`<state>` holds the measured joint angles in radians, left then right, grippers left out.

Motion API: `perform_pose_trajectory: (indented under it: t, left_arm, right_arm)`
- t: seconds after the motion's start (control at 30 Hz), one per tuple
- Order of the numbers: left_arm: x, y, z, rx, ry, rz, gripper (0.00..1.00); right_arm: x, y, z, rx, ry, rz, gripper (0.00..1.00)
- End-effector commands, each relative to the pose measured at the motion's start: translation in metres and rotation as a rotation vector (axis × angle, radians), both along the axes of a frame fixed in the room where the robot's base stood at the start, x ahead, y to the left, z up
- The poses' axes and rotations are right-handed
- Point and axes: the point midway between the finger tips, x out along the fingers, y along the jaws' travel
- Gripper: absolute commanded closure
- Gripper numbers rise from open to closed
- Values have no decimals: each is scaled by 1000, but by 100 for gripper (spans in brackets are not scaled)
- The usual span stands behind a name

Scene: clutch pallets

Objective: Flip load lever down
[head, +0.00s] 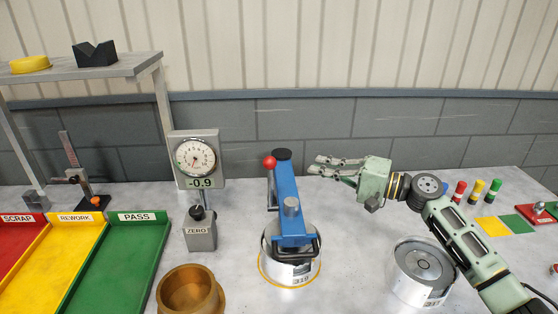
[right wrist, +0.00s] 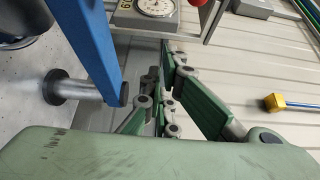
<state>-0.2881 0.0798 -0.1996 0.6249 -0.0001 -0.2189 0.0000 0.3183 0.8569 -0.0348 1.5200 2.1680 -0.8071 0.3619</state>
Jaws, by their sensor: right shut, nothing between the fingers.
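The load lever's red ball knob (head: 269,161) is at the press's upper left, near the black cap on top. My right gripper (head: 316,164) is shut and empty, to the right of the press top and apart from the knob. Its fingers show in the right wrist view (right wrist: 163,72). My left gripper is out of view.
A dial gauge (head: 196,157) reading -0.9 stands left of the press, above a ZERO block (head: 199,234). A brass ring (head: 188,291) is at the front. Another clutch part (head: 423,265) lies under my right arm. SCRAP, REWORK and PASS trays (head: 118,258) fill the left.

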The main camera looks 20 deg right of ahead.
Motion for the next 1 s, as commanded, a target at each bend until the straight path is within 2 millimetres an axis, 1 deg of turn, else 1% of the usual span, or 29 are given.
perform_pose_trajectory:
  t: [0.13, 0.3, 0.43, 0.57, 0.7, 0.8, 0.93, 0.97, 1.0]
  left_arm:
    - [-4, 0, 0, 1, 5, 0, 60]
    - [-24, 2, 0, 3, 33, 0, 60]
    - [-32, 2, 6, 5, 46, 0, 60]
    - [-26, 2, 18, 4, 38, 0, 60]
    - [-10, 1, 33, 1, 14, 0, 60]
    - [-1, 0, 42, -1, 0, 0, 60]
    - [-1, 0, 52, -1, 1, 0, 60]
    - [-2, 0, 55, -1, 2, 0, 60]
    - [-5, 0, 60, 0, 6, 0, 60]
  right_arm:
    - [0, 0, 0, 0, 0, 0, 100]
    - [1, 1, 1, 0, 0, 0, 100]
    - [8, 7, 3, 2, 1, 1, 100]
    - [23, 22, 6, 3, -1, 1, 100]
    - [44, 42, 6, 4, 0, 1, 100]
    - [58, 55, 6, 2, -1, 2, 100]
    - [74, 70, 5, 3, 0, 1, 100]
    - [72, 72, 4, -1, 2, 0, 100]
    - [65, 73, 3, -3, 2, 2, 100]
